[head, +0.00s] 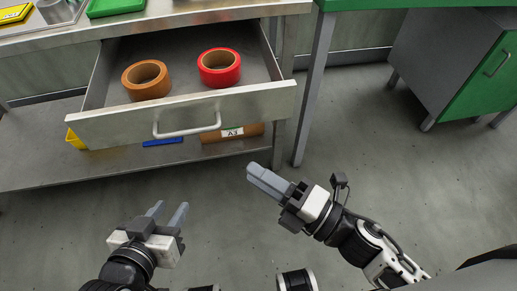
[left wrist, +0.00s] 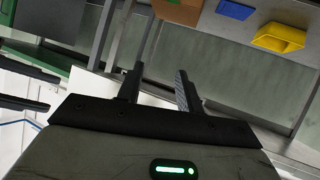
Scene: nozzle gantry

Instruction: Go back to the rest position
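My left gripper (head: 167,212) is at the lower left of the head view, over bare floor in front of the workbench. Its two fingers stand apart with nothing between them; the left wrist view shows the same empty gap (left wrist: 158,85). My right gripper (head: 256,173) is near the middle of the head view, in front of the bench's right leg, pointing up and left. Its fingers lie together and nothing shows in them. Both grippers are clear of the drawer (head: 188,116), which stands open with an orange tape roll (head: 147,88) and a red tape roll (head: 219,77) inside.
The drawer and its handle (head: 187,131) jut out from the bench. The lower shelf holds a blue item (head: 163,142), a yellow bin (left wrist: 280,37) and a brown box marked A3 (head: 232,135). A green-doored cabinet (head: 482,80) stands at the right. The floor between is free.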

